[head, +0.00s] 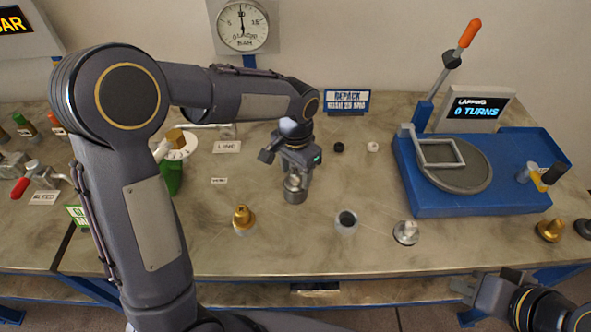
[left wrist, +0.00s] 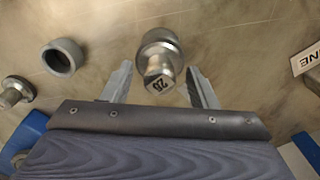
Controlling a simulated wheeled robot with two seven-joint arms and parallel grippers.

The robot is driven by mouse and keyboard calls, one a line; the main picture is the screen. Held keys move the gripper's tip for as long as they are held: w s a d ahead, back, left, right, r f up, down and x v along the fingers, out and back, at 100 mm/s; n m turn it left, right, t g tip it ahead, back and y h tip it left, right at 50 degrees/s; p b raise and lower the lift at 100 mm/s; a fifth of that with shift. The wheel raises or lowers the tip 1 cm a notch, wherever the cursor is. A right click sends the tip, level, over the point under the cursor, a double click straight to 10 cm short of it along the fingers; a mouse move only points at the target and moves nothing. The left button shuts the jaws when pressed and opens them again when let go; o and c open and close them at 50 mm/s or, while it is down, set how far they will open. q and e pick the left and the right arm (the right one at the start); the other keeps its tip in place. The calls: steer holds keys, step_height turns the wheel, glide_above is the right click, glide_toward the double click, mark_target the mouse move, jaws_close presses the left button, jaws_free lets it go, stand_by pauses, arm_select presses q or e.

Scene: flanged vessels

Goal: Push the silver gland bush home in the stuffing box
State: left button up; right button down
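A silver piece with a square-headed top marked 20 stands in or on a grey cylinder (head: 295,195), below my left gripper (head: 296,172). In the left wrist view the silver top (left wrist: 158,82) lies between the two open fingers (left wrist: 160,88), with gaps on both sides. I cannot tell how deep it sits. An open grey cup (head: 346,222) stands to the right, also in the left wrist view (left wrist: 62,57). Another silver flanged piece (head: 406,232) stands further right. My right gripper (head: 468,288) is at the table's front edge, away from these pieces; its finger gap is unclear.
A brass-topped piece (head: 243,219) stands left of the cylinder. Black (head: 338,147) and white (head: 372,146) rings lie behind. A blue lapping stand (head: 470,205) with an upright lever fills the right.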

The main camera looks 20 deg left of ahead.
mark_target(295, 171)
arm_select(q)
step_height(295, 171, up, 8)
steer(key=shift+f, duration=0.1)
stand_by(0.4)
steer(key=s+a+r+n+t+h, duration=0.1)
steer(key=s+a+r+n, duration=0.1)
steer(key=s+a, duration=0.3)
steer(key=s+a+r+n+t+h, duration=0.1)
steer(key=s+a+n+h, duration=0.1)
steer(key=s, duration=0.5)
steer(key=s+f+n+t, duration=0.3)
steer(key=s, duration=0.7)
steer(key=shift+a+n+t+h, duration=0.25)
steer(key=shift+n+t+h, duration=0.05)
steer(key=shift+h, duration=0.1)
